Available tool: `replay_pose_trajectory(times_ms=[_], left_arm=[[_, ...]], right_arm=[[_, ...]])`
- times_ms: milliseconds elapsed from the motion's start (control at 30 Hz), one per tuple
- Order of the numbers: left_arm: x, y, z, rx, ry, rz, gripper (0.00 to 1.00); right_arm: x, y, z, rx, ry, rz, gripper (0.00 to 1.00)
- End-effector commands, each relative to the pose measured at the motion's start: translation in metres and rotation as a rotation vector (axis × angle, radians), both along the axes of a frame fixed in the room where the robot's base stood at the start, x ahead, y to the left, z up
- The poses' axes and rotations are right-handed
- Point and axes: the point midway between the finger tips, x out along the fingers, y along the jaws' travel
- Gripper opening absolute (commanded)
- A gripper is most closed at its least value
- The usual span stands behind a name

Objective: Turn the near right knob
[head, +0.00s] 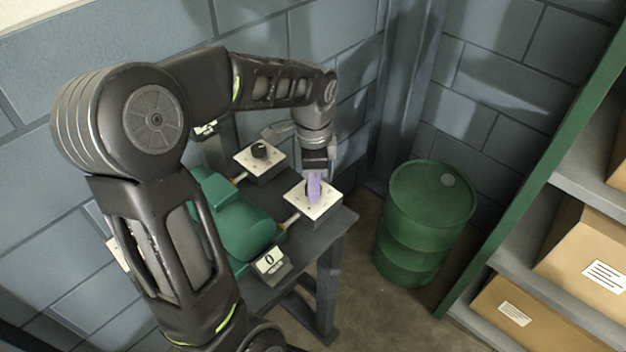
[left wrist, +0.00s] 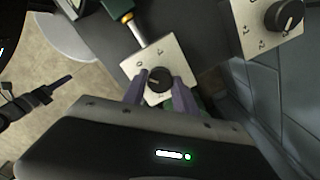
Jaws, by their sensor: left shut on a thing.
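The near right knob (left wrist: 159,79) is a round black knob on a white square plate (head: 325,207) with dial marks. My left gripper (head: 314,187) points down at this plate, and its pale purple fingers hide most of the knob in the head view. In the left wrist view my left gripper (left wrist: 159,90) has one finger on each side of the knob and is shut on it. My right gripper (left wrist: 58,82) seems to show at the left of the left wrist view, away from the plate; its opening is unclear.
Another black knob (head: 259,149) stands on its own plate farther back, with a green casing (head: 240,225) beside the plates. A small display (head: 271,261) reads 0. A green drum (head: 425,220) and shelves with boxes (head: 590,250) stand to the right of the dark table (head: 335,232).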

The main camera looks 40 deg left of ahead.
Motion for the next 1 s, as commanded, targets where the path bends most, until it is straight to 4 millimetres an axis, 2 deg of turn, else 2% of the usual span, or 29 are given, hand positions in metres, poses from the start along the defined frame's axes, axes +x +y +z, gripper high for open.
replay_pose_trajectory(times_ms=[1000], left_arm=[[0.001,0.000,0.001,0.001,-0.001,-0.954,0.00]], right_arm=[[-0.001,-0.001,0.017,-0.002,0.004,-0.001,0.36]])
